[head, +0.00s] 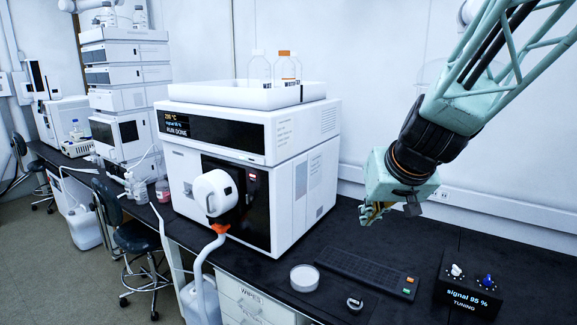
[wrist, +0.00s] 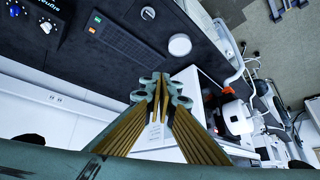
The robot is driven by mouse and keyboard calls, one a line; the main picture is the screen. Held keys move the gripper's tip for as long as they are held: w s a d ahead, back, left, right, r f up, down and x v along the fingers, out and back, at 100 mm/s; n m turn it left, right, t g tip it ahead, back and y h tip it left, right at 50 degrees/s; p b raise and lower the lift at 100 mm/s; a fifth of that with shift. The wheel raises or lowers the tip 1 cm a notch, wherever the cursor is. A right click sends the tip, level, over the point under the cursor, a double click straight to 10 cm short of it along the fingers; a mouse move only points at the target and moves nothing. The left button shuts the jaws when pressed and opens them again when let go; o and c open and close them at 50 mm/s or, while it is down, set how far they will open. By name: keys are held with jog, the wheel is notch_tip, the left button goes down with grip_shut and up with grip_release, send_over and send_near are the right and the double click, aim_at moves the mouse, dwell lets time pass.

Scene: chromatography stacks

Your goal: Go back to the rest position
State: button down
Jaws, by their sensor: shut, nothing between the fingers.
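My gripper (head: 375,212) hangs from my pale green arm on the right in the head view, above the black bench and to the right of the large white instrument (head: 305,190). In the wrist view my gripper (wrist: 160,80) shows its yellow fingers close together, with nothing held. It is apart from the bench and everything on it. The instrument's display reads "RUN DONE", 295 °C or similar, and signal 85 %.
A black keyboard (head: 365,270), a white round dish (head: 304,278), a small dark ring-like object (head: 355,304) and a tuning box (head: 468,290) with a white and a blue knob lie below. Two bottles stand in a tray (head: 255,95) atop the instrument.

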jog(key=s+a+r+g, duration=0.1)
jog(key=s+r, duration=0.2)
jog(key=s, duration=0.7)
jog(key=s+a+r+g, duration=0.1)
jog(key=s+a+r, duration=0.15)
jog(key=s, duration=0.65)
jog(key=s+d, duration=0.2)
jog(key=s, duration=0.8)
jog(key=s+d+g, duration=0.1)
jog(key=s+d, duration=0.1)
jog(key=s, duration=0.8)
jog(key=shift+s+d+h, duration=0.25)
jog(key=shift+s+h, duration=0.15)
